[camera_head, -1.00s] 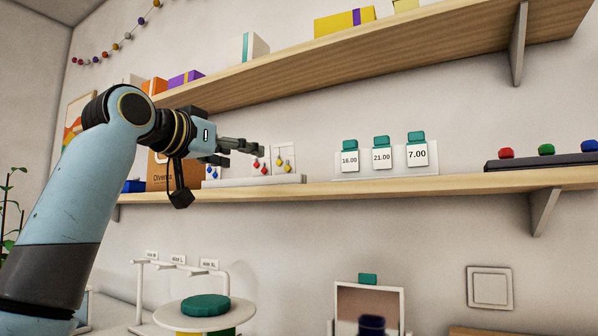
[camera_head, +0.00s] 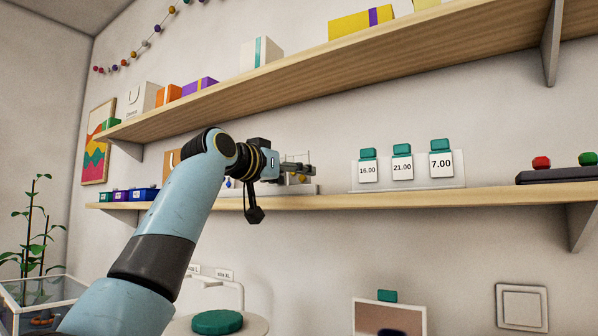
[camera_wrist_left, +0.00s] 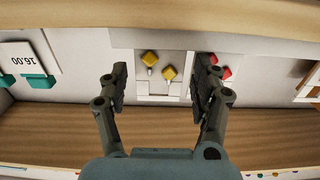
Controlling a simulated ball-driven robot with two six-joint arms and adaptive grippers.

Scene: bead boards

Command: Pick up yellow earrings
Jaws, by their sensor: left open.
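The yellow earrings (camera_wrist_left: 169,74) hang as a pair on a white card on the display stand (camera_head: 308,190) on the lower shelf. In the left wrist view they show between the two dark fingers of my left gripper (camera_wrist_left: 164,70), which is open and holds nothing. In the head view my left gripper (camera_head: 304,171) is in front of the stand and mostly hides the earrings. I cannot tell exactly how far the fingers are from them. My right gripper is not in view.
Red earrings (camera_wrist_left: 227,73) hang beside the yellow pair, partly behind one finger. Price tags (camera_head: 402,168) stand to the right on the lower shelf (camera_head: 420,198). The upper shelf (camera_head: 300,90) runs above. Small coloured boxes (camera_head: 143,194) sit at left.

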